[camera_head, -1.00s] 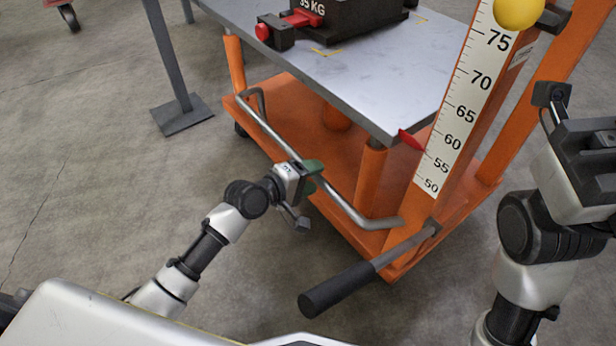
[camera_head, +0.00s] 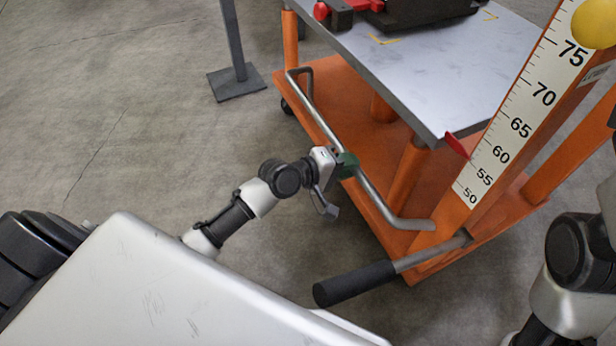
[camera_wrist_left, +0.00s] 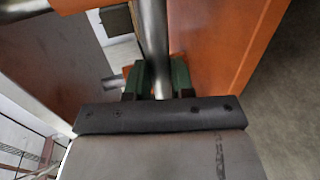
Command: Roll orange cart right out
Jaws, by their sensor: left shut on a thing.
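The orange cart (camera_head: 333,83) has a grey top plate, an upright orange mast with a number scale (camera_head: 515,125), and a bent steel push bar (camera_head: 375,198) along its near side. My left gripper (camera_head: 346,165) is shut around the middle of this bar. In the left wrist view the bar (camera_wrist_left: 154,35) runs between the two green fingers (camera_wrist_left: 160,80). My right arm (camera_head: 580,260) shows at the right edge, but its gripper is out of the picture.
A black-gripped lever (camera_head: 355,284) sticks out from the cart's near corner. A dark block (camera_head: 420,10) stands on the top plate. A grey post with a square foot (camera_head: 237,82) stands left of the cart. The concrete floor at left is open.

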